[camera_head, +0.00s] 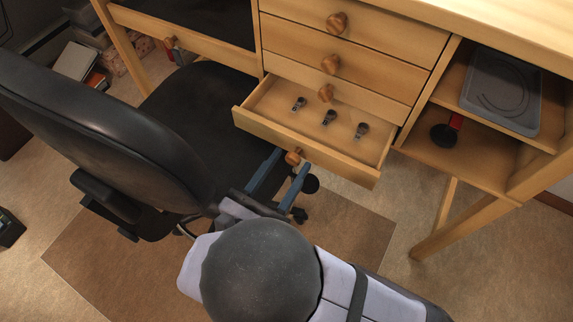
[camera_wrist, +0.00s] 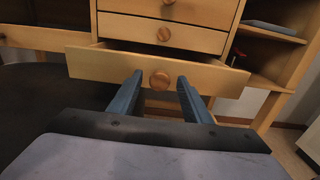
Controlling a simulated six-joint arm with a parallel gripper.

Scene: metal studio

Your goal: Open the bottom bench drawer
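The bottom bench drawer (camera_head: 270,127) stands pulled out of the wooden bench, and its inside shows. Three small dark-and-metal items, one of them the middle item (camera_head: 329,118), lie in it. Its round wooden knob (camera_head: 294,156) is on the front panel; the knob also shows in the wrist view (camera_wrist: 159,80). My gripper (camera_head: 291,162) is at the drawer front with its two blue fingers apart, one on either side of the knob. In the wrist view the fingers show gaps to the knob on both sides. I cannot tell how far they reach past it.
Closed drawers with round knobs (camera_head: 330,64) sit above the open one. A black office chair (camera_head: 110,130) stands close on the left. Open shelves on the right hold a grey tray (camera_head: 500,92) and a red-and-black item (camera_head: 446,134). A brown floor mat (camera_head: 120,260) lies below.

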